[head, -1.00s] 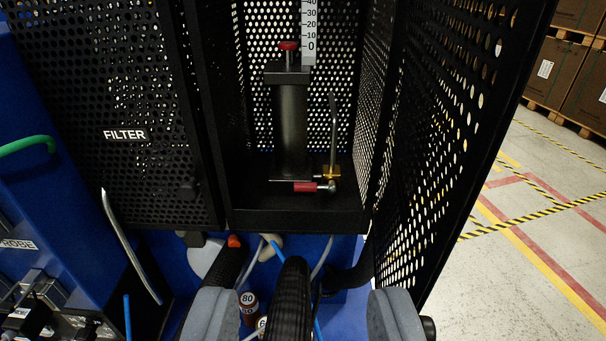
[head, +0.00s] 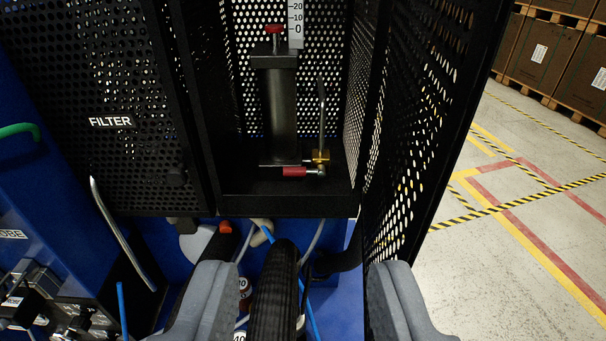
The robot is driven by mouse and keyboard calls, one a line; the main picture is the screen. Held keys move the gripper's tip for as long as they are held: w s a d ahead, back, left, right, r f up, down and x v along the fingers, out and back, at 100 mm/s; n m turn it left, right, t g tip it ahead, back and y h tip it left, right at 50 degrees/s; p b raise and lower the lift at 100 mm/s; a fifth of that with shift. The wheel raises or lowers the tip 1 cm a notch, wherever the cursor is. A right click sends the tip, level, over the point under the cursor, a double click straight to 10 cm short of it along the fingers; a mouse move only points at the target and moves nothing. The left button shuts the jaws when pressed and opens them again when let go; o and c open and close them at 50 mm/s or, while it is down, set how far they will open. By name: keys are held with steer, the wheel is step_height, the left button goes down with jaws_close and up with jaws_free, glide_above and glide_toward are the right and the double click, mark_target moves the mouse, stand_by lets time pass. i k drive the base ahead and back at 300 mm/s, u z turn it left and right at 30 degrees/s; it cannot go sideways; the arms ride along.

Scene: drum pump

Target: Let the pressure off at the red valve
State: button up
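The red valve handle (head: 294,171) lies level at the foot of a dark upright cylinder (head: 283,105) inside an open black mesh cabinet. It joins a small brass fitting (head: 320,156) with a thin metal pipe rising from it. A black ribbed hose (head: 272,290) shows between the fingers.
The open mesh door (head: 430,110) stands at the right of the cabinet. A closed panel marked FILTER (head: 110,122) is at the left. The cabinet's front sill (head: 285,204) lies below the valve. Hoses and a bent metal handle (head: 120,235) are lower left. Striped floor is clear at right.

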mark_target(288, 172)
steer(key=z, duration=1.9)
steer(key=k, duration=1.3)
steer(key=u, duration=1.3)
steer(key=i, duration=1.25)
